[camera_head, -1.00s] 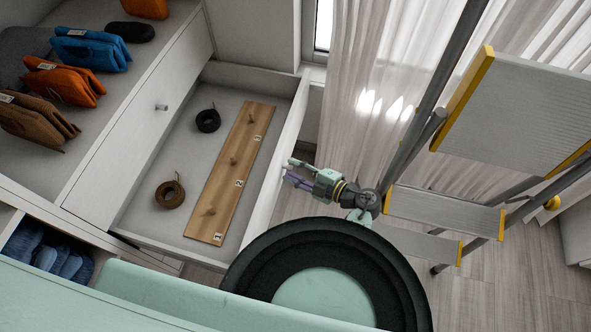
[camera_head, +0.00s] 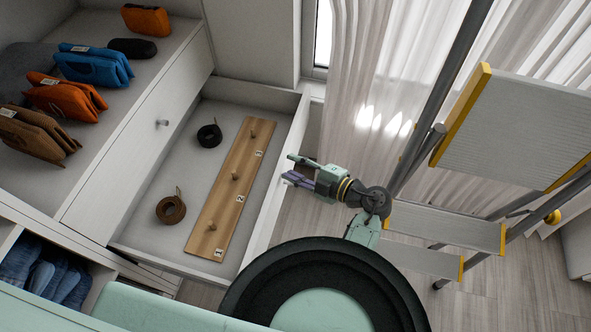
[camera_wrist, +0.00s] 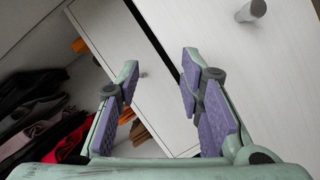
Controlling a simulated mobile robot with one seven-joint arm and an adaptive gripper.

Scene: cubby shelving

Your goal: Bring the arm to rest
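My gripper (camera_head: 291,170) is at the right side of the pulled-out drawer (camera_head: 268,217), by its right wall in the head view. Its fingers point left. In the wrist view my gripper (camera_wrist: 158,100) has its two purple-padded fingers well apart, with nothing between them. Whether the gripper touches the drawer wall cannot be told.
In the drawer lie a wooden board with pegs (camera_head: 222,200) and two rolled belts, one black (camera_head: 209,134) and one brown (camera_head: 171,209). A stepladder (camera_head: 515,130) stands at right, close to my arm.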

